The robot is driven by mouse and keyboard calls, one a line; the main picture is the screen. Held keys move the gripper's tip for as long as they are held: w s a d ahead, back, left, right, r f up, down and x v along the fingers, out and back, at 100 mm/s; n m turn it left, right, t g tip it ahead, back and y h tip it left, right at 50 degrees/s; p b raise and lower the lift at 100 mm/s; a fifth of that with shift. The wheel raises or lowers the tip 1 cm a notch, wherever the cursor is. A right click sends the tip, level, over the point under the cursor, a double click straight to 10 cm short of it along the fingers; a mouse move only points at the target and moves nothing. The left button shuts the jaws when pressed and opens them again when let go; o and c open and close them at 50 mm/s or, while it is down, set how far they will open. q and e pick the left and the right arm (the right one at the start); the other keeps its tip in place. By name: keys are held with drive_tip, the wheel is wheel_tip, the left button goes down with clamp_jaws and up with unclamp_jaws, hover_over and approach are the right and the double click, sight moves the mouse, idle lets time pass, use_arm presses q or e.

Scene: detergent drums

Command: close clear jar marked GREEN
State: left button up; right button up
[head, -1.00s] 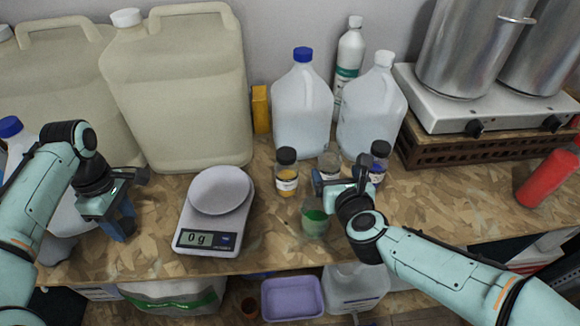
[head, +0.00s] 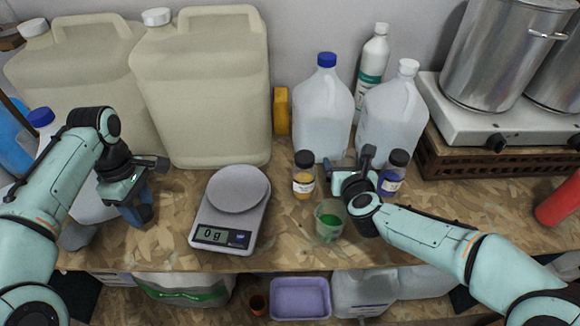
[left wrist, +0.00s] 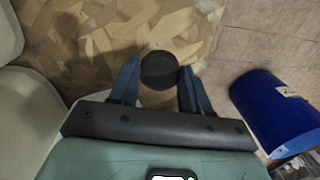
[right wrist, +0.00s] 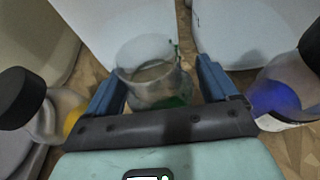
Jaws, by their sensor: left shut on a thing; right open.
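My left gripper (head: 136,205) is at the left of the bench, shut on a black lid (left wrist: 159,70). The left wrist view shows the lid between its blue fingers. My right gripper (head: 350,174) is open around a clear, lidless jar (right wrist: 150,75) with green at its bottom. In the right wrist view a gap shows at the right finger; I cannot tell whether the left finger touches the jar. In the head view the gripper mostly hides this jar, and its label cannot be read.
A cup of green liquid (head: 329,223) stands just in front of my right gripper. Black-lidded jars with orange (head: 304,176) and blue (head: 393,176) contents flank it. The scale (head: 232,210) stands to the left; large jugs (head: 325,105) are behind. A blue drum (left wrist: 268,108) stands below.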

use_arm(q)
drive_tip(key=shift+r, duration=0.1)
use_arm(e)
drive_tip(key=shift+w+f, duration=0.1)
drive_tip(key=shift+w, duration=0.1)
use_arm(q)
drive_tip(key=shift+s, duration=0.1)
use_arm(e)
drive_tip(key=shift+s, duration=0.1)
drive_tip(key=shift+c, duration=0.3)
drive_tip(key=c, duration=1)
